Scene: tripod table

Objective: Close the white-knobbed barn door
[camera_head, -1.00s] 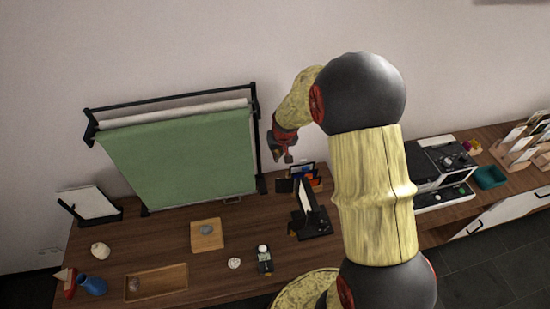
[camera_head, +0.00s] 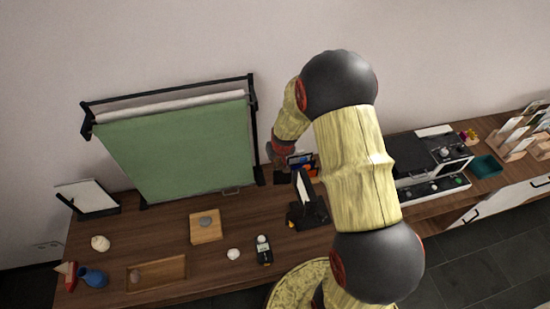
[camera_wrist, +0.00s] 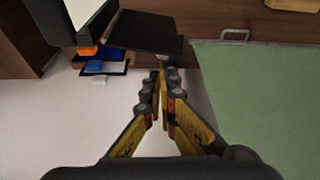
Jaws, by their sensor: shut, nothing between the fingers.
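A small black panel light (camera_head: 308,205) with a white face stands on the wooden table, left of my arm in the head view. In the wrist view its white face (camera_wrist: 84,10) is at the top left, and a black flap (camera_wrist: 143,32), likely a barn door, sticks out from it. A small pale knob (camera_wrist: 163,58) shows at the flap's lower edge. My gripper (camera_wrist: 163,72) is shut and empty, its tips close to this knob; I cannot tell if they touch. In the head view my gripper (camera_head: 277,160) is behind the light, partly hidden by my arm.
A green backdrop (camera_head: 180,150) on a black frame stands left of my gripper. Blue and orange cards (camera_head: 301,160) lie behind the light. A light meter (camera_head: 263,250), wooden trays and a blue vase (camera_head: 93,278) lie in front; a black-and-white machine (camera_head: 430,165) stands right.

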